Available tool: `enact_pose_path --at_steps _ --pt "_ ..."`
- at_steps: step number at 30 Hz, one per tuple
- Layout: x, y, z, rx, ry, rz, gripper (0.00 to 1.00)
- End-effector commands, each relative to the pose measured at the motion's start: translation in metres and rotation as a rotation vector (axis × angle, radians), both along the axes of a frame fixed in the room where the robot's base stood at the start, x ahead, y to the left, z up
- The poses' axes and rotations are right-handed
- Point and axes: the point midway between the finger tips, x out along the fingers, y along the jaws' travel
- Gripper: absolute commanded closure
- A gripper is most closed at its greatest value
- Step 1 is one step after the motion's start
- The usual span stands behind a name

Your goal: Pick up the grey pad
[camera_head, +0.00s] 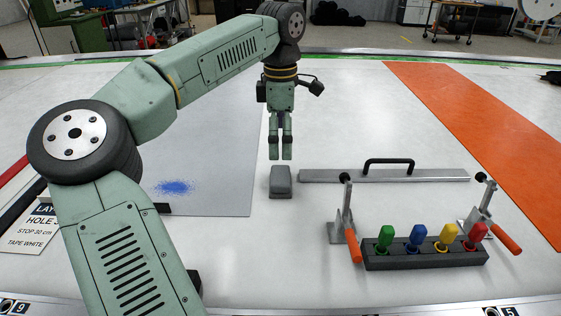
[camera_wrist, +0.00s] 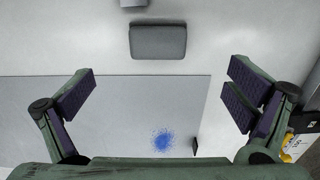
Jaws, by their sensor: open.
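The grey pad (camera_head: 281,181) is a small rounded block on the white table, right of the grey sheet and left of the long metal bar. In the wrist view the pad (camera_wrist: 158,42) lies at the upper middle, beyond the fingertips.
A metal bar (camera_head: 430,176) with a black handle lies right of the pad. Two upright clamps with orange grips flank a dark rack (camera_head: 425,256) of coloured-handled tools. A grey sheet (camera_head: 225,150) with blue powder (camera_head: 174,187) lies left. An orange strip (camera_head: 480,130) crosses the right side.

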Motion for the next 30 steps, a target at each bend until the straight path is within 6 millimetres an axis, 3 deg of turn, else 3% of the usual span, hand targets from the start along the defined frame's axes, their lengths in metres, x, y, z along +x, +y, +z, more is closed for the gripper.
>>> enact_pose_path --at_steps 5,13,20,30 --pt "0.0 0.001 -0.005 0.003 0.002 0.001 0.02" --pt "-0.001 0.001 -0.047 0.002 0.002 0.0 0.02" --pt "-0.001 0.001 -0.063 0.002 0.0 0.001 0.02" --pt "-0.002 0.0 -0.106 0.001 0.0 0.0 0.02"
